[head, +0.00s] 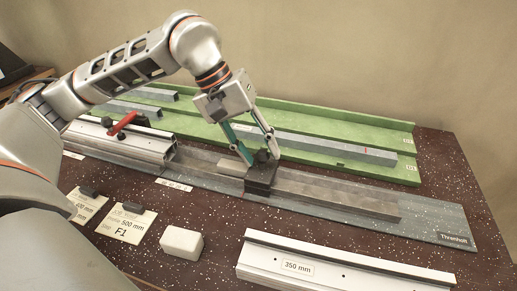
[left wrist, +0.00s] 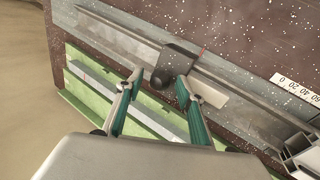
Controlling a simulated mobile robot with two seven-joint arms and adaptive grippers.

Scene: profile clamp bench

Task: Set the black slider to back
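The black slider (head: 262,176) sits on the long grey rail (head: 340,196) of the bench, a little right of the red-handled clamp. A round dark knob (left wrist: 160,78) stands out from the slider, which also shows in the left wrist view (left wrist: 180,58). My left gripper (head: 258,152) is at the slider from above. In the left wrist view its two green-padded fingers (left wrist: 160,84) stand apart on either side of the knob, with visible gaps. Whether a finger touches the slider is unclear. My right gripper is in neither view.
A silver profile with a red clamp handle (head: 122,124) lies left on the rail. Green trays (head: 340,119) with grey bars lie behind. In front are paper cards (head: 121,226), a white block (head: 182,243) and a 350 mm profile (head: 340,264).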

